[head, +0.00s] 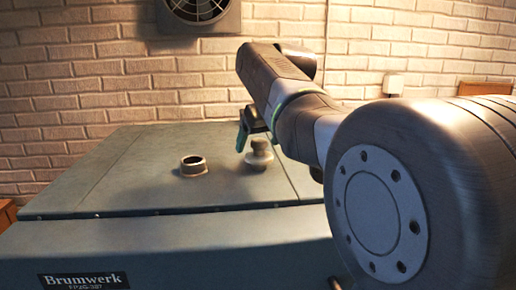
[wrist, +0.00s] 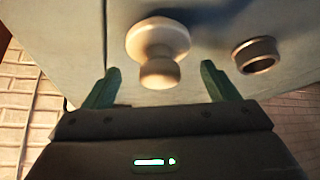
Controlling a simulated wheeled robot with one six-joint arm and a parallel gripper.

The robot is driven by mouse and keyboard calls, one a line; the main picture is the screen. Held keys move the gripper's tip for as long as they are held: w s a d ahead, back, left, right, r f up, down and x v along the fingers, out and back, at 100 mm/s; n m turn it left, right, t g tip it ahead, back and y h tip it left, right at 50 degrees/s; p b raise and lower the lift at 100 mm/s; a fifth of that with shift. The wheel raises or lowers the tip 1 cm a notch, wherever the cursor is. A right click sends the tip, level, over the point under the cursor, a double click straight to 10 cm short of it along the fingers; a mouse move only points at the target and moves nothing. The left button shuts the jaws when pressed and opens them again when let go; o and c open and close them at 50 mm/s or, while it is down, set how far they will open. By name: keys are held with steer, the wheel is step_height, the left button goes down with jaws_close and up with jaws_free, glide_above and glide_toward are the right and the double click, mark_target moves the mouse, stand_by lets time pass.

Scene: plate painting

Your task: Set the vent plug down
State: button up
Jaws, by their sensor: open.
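The vent plug (head: 260,156) is a pale knobbed piece standing on the flat grey top of the machine, to the right of the vent collar. In the wrist view the plug (wrist: 158,50) shows its wide base and round knob between the fingers, with a gap on each side. My gripper (head: 245,133) is open just above and beside the plug; its green fingers also show in the wrist view (wrist: 158,84). The vent collar (head: 193,167) is a short open ring on the machine top. It is empty and also shows in the wrist view (wrist: 255,54).
The grey machine top (head: 130,177) has free room left of the collar. A seam runs along its front edge above a Brumwerk label (head: 83,281). A brick wall with a fan (head: 200,10) stands behind. My arm covers the right side.

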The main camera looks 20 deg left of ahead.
steer(key=v, duration=0.9)
steer(key=shift+s+r, duration=0.1)
